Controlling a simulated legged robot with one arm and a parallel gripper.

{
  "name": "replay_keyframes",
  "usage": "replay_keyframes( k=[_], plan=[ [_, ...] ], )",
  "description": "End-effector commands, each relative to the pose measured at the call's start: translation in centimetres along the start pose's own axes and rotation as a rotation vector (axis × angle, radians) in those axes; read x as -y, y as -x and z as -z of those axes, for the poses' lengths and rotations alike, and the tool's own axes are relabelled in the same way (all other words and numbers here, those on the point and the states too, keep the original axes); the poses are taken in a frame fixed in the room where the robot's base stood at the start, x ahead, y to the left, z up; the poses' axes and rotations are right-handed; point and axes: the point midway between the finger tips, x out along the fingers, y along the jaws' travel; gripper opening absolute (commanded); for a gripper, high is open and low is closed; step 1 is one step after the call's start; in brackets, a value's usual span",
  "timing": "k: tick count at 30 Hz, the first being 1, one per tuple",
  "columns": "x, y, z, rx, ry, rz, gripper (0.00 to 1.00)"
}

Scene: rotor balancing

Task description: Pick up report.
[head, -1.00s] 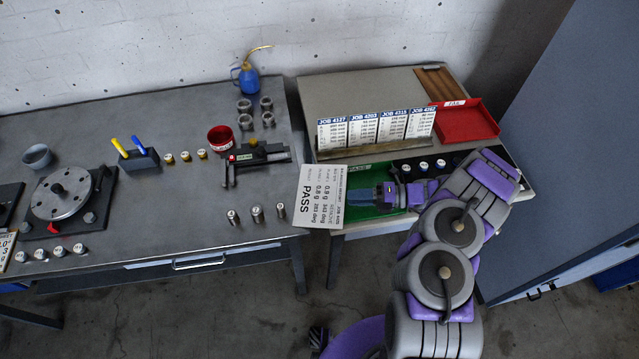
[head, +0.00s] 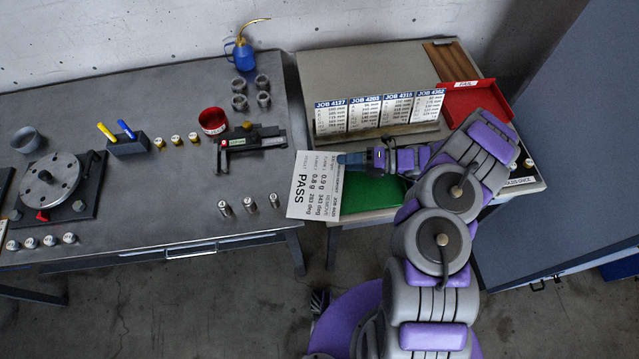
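The report (head: 307,190) is a white sheet with large "PASS" lettering. It lies across the gap between the two tables, over the left edge of the green tray (head: 370,195) on the right-hand table. My gripper (head: 345,159) comes in from the right, with its bluish fingertips over the report's upper right edge. The fingertips hide that part of the sheet. I cannot tell whether they are closed on it or only touch or hover above it.
Job cards (head: 380,112) stand behind the gripper, and a red "FAIL" tray (head: 470,105) is at the back right. Small metal weights (head: 249,205) stand left of the report. A slide gauge (head: 252,142) and red cup (head: 212,121) sit on the left table.

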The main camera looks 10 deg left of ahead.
Motion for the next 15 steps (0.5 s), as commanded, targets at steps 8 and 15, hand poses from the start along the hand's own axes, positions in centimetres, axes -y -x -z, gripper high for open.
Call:
replay_keyframes(
  k=[8,15],
  plan=[
    [0.2,-3.7,0.2,-0.004,-0.002,0.003,0.32],
    [0.1,-3.3,0.1,-0.001,-0.001,0.0,0.27]
  ],
)
